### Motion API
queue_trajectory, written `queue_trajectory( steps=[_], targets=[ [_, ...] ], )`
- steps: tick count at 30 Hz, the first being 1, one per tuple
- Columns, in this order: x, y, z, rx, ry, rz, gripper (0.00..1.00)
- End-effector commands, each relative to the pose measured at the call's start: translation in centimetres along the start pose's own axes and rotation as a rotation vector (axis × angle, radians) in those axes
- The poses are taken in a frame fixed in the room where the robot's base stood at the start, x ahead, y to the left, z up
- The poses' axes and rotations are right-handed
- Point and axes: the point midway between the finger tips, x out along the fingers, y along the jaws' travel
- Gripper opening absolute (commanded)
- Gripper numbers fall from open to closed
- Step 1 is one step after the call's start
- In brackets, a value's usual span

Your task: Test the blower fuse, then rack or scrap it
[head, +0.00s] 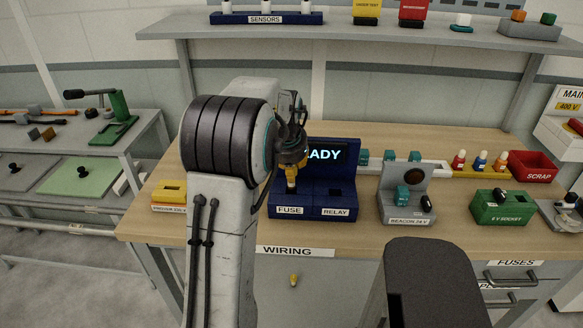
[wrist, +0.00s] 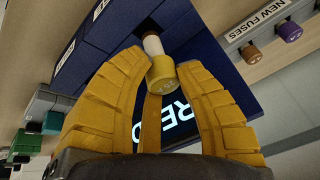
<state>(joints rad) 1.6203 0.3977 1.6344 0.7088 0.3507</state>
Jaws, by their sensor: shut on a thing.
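My gripper (head: 291,182) is over the FUSE side of the dark blue tester (head: 345,185). In the wrist view its yellow fingers (wrist: 160,68) are shut around a fuse with a yellow cap (wrist: 161,73) and a white body. The fuse's far end points into a dark opening in the tester; I cannot tell how deep it sits. A red SCRAP bin (head: 533,166) stands at the right back of the bench.
A yellow rack (head: 488,174) holds red, blue and orange-topped fuses beside the bin. A yellow box (head: 168,195) is on the left. Bare wood lies between them.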

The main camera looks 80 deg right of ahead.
Motion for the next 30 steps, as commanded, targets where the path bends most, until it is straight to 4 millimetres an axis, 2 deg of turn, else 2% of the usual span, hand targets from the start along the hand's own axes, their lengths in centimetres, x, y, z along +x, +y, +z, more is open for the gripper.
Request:
queue_trajectory(
  steps=[30],
  targets=[
    [3.0, 0.4, 1.2, 0.0, 0.0, 0.0, 0.0]
  ],
)
